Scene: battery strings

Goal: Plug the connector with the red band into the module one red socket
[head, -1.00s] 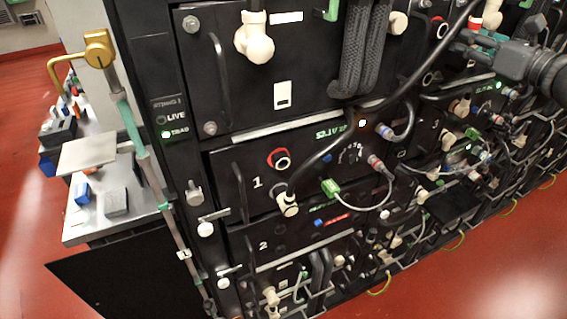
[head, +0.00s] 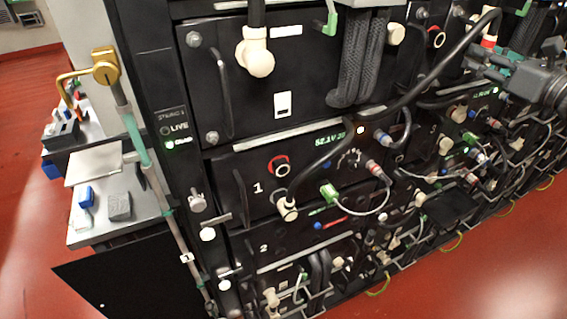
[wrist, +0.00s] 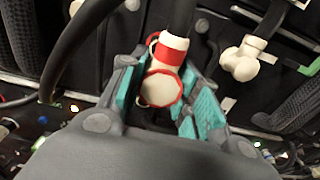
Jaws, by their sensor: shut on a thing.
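The connector with the red band (wrist: 165,70) is cream-white and sits between my gripper's teal-padded fingers in the wrist view. My gripper (wrist: 165,95) is shut on it. In the head view my gripper (head: 487,58) is at the upper right, with the connector's red band (head: 489,41) just above the fingers. A thick black cable (head: 420,92) arcs from the connector down to a cream plug (head: 287,208) on module one. The module one red socket (head: 279,166) is a red ring, open and empty, above the numeral 1, well left of my gripper.
A red-ringed socket (head: 437,38) is left of my gripper on the upper panel. A braided black conduit (head: 358,65) and a cream elbow plug (head: 256,55) are on the upper module. A green plug (head: 328,192) and thin cables lie right of module one's lower plug.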

